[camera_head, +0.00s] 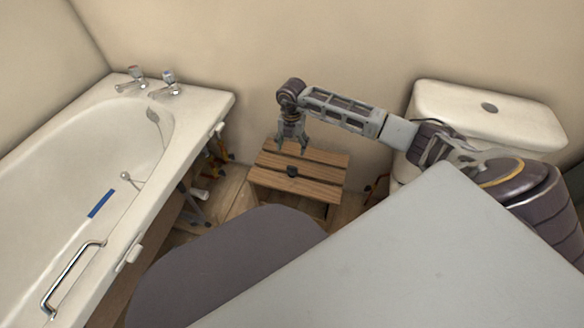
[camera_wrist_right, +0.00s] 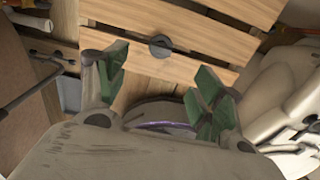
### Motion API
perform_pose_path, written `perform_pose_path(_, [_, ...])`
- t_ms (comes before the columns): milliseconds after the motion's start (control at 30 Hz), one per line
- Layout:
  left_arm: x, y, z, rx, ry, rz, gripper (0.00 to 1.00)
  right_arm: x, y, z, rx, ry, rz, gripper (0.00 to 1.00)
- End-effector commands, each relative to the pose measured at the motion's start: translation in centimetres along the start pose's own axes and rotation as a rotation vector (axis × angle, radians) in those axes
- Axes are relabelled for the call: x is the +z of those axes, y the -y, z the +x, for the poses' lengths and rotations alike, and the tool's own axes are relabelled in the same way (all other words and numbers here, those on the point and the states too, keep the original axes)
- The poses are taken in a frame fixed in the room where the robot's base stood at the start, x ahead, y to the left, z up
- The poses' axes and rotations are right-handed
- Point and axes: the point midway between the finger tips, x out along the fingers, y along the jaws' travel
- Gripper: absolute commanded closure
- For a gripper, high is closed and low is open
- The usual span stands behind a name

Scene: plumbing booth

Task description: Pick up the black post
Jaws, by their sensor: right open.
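The black post (camera_head: 292,171) is a small, short dark piece standing on a slatted wooden stool (camera_head: 325,174) in the head view. In the right wrist view the post (camera_wrist_right: 160,46) shows as a dark round shape with a line across its top, on the wooden slats (camera_wrist_right: 200,62). My right gripper (camera_head: 291,146) points down above the stool, over the post and apart from it. Its green-padded fingers (camera_wrist_right: 158,90) are spread and empty in the right wrist view, with the post beyond the gap between them. My left gripper is not in view.
A white bathtub (camera_head: 180,150) with taps and a metal grab handle (camera_head: 72,280) fills the left side. A white toilet cistern (camera_head: 490,115) stands at the right. Pipework (camera_head: 200,190) lies between tub and stool. The wall is close behind the stool.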

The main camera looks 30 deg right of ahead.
Motion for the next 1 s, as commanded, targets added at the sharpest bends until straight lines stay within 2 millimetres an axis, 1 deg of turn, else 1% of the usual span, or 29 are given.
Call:
perform_pose_path(233, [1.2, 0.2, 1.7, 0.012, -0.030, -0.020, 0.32, -0.1, 0.0, 2.9, -0.001, -0.001, -0.001, 0.32])
perform_pose_path(600, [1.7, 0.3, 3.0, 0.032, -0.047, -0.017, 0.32, -0.1, 0.0, 7.0, -0.001, -0.001, 0.000, 0.32])
perform_pose_path(800, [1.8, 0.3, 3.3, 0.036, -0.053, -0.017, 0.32, -0.1, 0.0, 8.1, 0.001, -0.001, -0.001, 0.32])
perform_pose_path(1000, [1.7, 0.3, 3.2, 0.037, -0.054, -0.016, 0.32, -0.1, 0.0, 8.1, 0.000, -0.001, -0.001, 0.32])
